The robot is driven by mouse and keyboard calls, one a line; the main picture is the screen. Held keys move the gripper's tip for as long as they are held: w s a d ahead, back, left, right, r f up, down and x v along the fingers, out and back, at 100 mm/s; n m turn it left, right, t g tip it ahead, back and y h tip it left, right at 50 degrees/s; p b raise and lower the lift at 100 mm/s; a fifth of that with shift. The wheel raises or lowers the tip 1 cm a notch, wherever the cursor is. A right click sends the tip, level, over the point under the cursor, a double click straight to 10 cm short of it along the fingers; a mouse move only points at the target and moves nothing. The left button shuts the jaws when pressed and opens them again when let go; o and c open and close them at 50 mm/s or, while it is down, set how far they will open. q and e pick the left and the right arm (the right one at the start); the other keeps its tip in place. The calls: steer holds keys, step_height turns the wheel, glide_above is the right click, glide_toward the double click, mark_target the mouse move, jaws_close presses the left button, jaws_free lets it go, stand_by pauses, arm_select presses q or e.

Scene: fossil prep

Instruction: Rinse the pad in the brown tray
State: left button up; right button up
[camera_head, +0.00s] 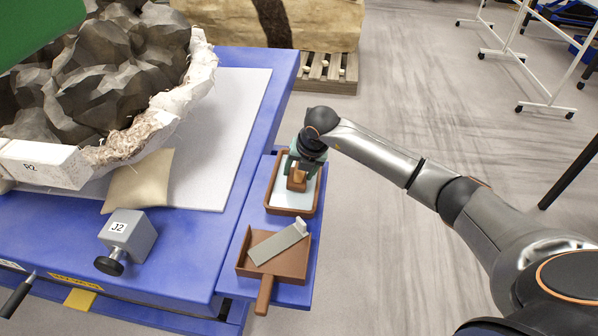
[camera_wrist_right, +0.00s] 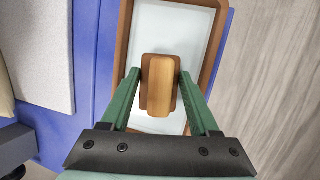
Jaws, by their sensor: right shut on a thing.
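The pad, a small brown block with a lighter raised grip (camera_wrist_right: 160,85), is between the fingers of my right gripper (camera_wrist_right: 160,78). The gripper is shut on it; the pad also shows in the head view (camera_head: 296,180). The brown tray (camera_head: 290,212) is rectangular with a pale, water-like surface inside; its rim shows in the wrist view (camera_wrist_right: 122,42). The pad is over the inside of the tray, within the rim. I cannot tell whether it touches the surface. My left gripper is not in view.
A brown scoop (camera_head: 264,290) holding a grey flat tool (camera_head: 278,243) lies just in front of the tray on the blue side shelf. A grey block marked J2 (camera_head: 128,232), a tan cushion (camera_head: 140,182) and a jacketed dark fossil (camera_head: 120,75) are left.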

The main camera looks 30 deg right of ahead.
steer(key=shift+w+d, duration=0.2)
steer(key=shift+w, duration=0.1)
steer(key=shift+s+a, duration=0.1)
steer(key=shift+s, duration=0.05)
steer(key=shift+s+a+p, duration=0.25)
steer(key=shift+s+p, duration=0.05)
steer(key=shift+s, duration=0.05)
steer(key=shift+w+d+b, duration=0.25)
steer(key=shift+w+b, duration=0.1)
steer(key=shift+w+d, duration=0.1)
steer(key=shift+w, duration=0.05)
